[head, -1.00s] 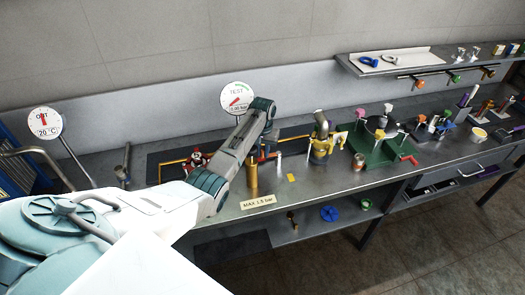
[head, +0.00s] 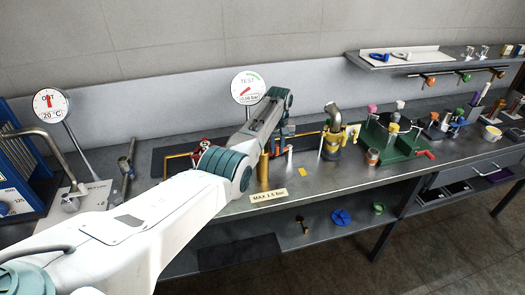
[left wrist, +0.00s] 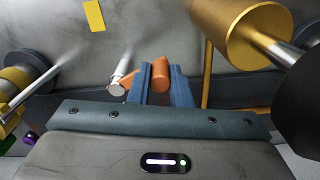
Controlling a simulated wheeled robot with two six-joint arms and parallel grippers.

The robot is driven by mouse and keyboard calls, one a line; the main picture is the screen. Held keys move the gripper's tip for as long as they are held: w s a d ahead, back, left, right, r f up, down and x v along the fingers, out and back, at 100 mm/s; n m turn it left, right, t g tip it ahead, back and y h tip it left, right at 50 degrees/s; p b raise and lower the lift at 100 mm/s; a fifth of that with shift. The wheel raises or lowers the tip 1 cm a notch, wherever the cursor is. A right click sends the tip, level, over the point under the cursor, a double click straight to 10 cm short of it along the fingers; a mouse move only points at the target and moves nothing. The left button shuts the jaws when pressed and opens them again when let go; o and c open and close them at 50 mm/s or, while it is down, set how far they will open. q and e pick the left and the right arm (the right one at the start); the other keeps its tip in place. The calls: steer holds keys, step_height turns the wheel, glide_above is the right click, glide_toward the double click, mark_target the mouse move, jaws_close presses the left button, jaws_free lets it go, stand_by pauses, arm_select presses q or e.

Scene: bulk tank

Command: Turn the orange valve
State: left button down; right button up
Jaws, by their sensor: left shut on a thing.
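The orange valve handle (left wrist: 160,76) sits between the two blue fingers of my left gripper (left wrist: 160,90) in the left wrist view. The fingers are shut on it. An orange piece beside it reaches left toward a silver pin (left wrist: 120,75). In the head view my left gripper (head: 284,132) is at the bench behind the brass cylinder, and my arm and fingers hide most of the valve. The TEST gauge (head: 248,86) stands behind my arm; its red needle points to the lower left. My right gripper is not in view.
A brass cylinder (head: 264,170) stands close by my left gripper, with a "MAX 1.5 bar" sign (head: 268,196) in front. A red valve (head: 201,147) is to the left. A yellow-collared metal fitting (head: 333,135) and a green fixture (head: 392,150) stand to the right.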

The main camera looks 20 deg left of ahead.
mark_target(277, 145)
arm_select(q)
steer(key=c, duration=1.3)
jaws_free()
steer(key=shift+r, duration=0.1)
steer(key=shift+w+r, duration=0.1)
steer(key=shift+r, duration=0.2)
step_height(277, 145, up, 9)
steer(key=shift+f+b, duration=0.15)
steer(key=shift+b, duration=1.05)
steer(key=shift+r, duration=0.7)
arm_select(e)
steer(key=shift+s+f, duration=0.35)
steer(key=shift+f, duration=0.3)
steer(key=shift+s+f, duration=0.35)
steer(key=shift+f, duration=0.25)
